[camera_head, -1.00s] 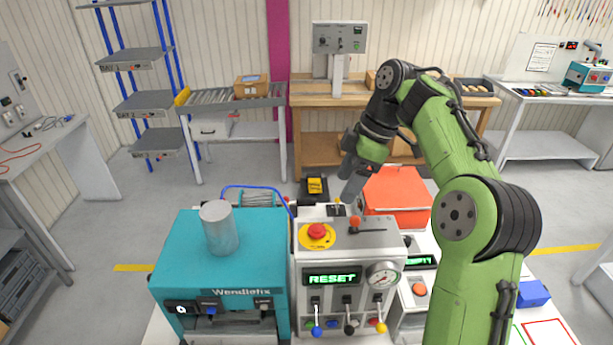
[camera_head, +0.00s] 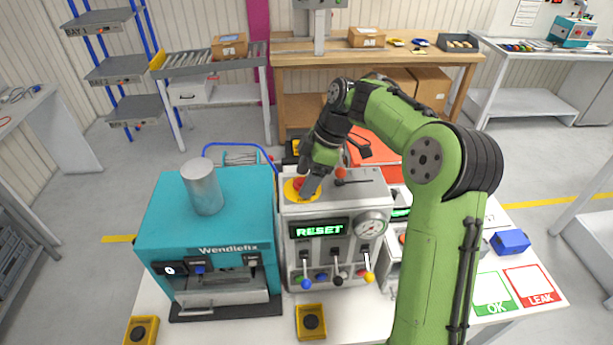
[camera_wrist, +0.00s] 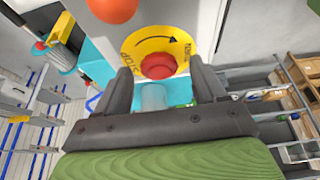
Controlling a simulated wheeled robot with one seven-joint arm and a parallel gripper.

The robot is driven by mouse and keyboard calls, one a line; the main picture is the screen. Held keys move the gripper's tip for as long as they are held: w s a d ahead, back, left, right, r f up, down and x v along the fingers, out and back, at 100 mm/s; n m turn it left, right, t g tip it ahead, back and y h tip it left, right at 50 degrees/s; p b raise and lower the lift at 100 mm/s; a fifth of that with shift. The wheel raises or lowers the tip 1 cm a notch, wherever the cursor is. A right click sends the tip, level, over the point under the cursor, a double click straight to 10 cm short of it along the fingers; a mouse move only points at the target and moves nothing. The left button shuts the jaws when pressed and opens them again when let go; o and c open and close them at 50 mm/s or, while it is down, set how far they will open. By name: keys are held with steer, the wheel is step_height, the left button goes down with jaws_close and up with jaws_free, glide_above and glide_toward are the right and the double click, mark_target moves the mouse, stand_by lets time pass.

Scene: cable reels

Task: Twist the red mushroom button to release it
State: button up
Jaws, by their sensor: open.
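The red mushroom button (camera_head: 299,184) sits on a round yellow plate (camera_head: 291,193) on top of the grey machine (camera_head: 335,204). In the wrist view the button (camera_wrist: 158,66) lies just beyond the fingertips, between their lines, on the yellow plate (camera_wrist: 150,40) with an arrow and lettering. My gripper (camera_wrist: 160,85) is open, its two dark fingers apart with nothing held. In the head view my gripper (camera_head: 310,180) is right at the button and partly hides it. Whether a finger touches it cannot be told. The machine's display (camera_head: 319,228) reads RESET.
A red-knobbed lever (camera_head: 341,174) stands on the machine top, right of my gripper. A teal machine (camera_head: 213,220) with a metal cylinder (camera_head: 203,187) is close on the left. A red box (camera_head: 377,150) is behind. A gauge (camera_head: 371,225) and several levers are on the front.

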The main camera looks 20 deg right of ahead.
steer(key=shift+c, duration=0.4)
steer(key=c, duration=1)
steer(key=shift+f+m, duration=0.1)
steer(key=shift+m, duration=0.2)
steer(key=m+b, duration=0.1)
steer(key=m+t+b, duration=0.1)
steer(key=m, duration=0.1)
steer(key=shift+s+t+h, duration=0.15)
steer(key=shift+t+h, duration=0.15)
steer(key=shift+s+a+m+t+h+b, duration=0.1)
steer(key=shift+m+t+h+b, duration=0.25)
steer(key=shift+m, duration=0.7)
steer(key=shift+s+a+m+t+h+b, duration=0.15)
steer(key=shift+m+b, duration=0.3)
steer(key=shift+m, duration=0.6)
steer(key=shift+w+d, duration=0.1)
